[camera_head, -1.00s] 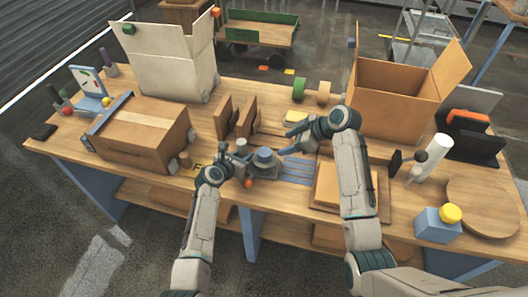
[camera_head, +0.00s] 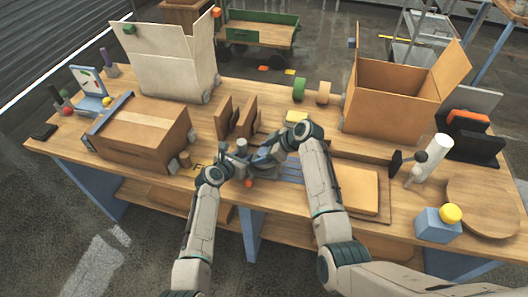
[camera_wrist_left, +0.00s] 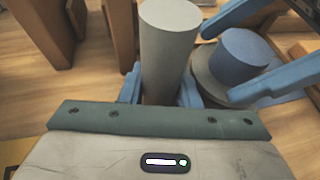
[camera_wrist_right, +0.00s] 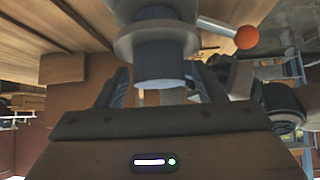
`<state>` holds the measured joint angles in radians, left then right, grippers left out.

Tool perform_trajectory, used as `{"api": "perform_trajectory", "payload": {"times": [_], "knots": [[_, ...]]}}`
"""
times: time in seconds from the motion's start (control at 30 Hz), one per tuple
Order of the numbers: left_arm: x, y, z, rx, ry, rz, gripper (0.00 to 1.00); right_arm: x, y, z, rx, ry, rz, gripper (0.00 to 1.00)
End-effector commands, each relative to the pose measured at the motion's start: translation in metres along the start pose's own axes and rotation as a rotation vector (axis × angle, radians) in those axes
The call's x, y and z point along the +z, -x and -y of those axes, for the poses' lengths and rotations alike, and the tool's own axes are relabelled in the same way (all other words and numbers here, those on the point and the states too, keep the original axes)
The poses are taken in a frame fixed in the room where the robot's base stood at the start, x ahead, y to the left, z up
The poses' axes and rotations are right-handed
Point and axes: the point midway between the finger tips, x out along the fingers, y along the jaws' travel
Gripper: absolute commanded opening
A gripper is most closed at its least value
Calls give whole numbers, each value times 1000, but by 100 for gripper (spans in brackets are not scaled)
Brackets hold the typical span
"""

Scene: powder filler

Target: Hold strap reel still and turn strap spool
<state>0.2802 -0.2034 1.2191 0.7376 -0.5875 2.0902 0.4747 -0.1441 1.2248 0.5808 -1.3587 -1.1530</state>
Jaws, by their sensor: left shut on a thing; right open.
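The strap reel shows as a grey upright post (camera_wrist_left: 168,50) beside a blue spool (camera_wrist_left: 240,56) on a grey round flange (camera_wrist_left: 208,84). My left gripper (camera_wrist_left: 160,88) is shut on the grey post. My right gripper (camera_wrist_right: 162,88) is open, with its fingers on either side of the blue spool (camera_wrist_right: 160,62); whether they touch it I cannot tell. An orange-tipped lever (camera_wrist_right: 246,37) sticks out from the reel. In the head view the post top (camera_head: 241,145) shows, but my right gripper (camera_head: 262,158) mostly hides the spool.
Brown upright dividers (camera_head: 235,118) stand behind the reel. A taped carton (camera_head: 145,130) is on the left, and a flat brown pad (camera_head: 355,188) on a board lies to the right. An open carton (camera_head: 390,110) stands at the back right. Blue strips (camera_head: 291,172) lie right of the reel.

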Motion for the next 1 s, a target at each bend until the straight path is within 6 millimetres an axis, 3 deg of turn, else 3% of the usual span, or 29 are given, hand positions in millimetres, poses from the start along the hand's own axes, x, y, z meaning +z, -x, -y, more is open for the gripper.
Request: {"api": "perform_trajectory", "payload": {"times": [0.13,0.37,0.57,1.0], "knots": [[0,0,0,0,0,0,0,0,0,0,0,0,0,63],[0,0,0,0,0,0,0,0,0,0,0,0,0,18],[0,0,0,0,0,0,0,1,-1,1,40,-38,2,19],[0,0,0,0,0,1,0,2,0,-1,294,-294,1,19]]}}
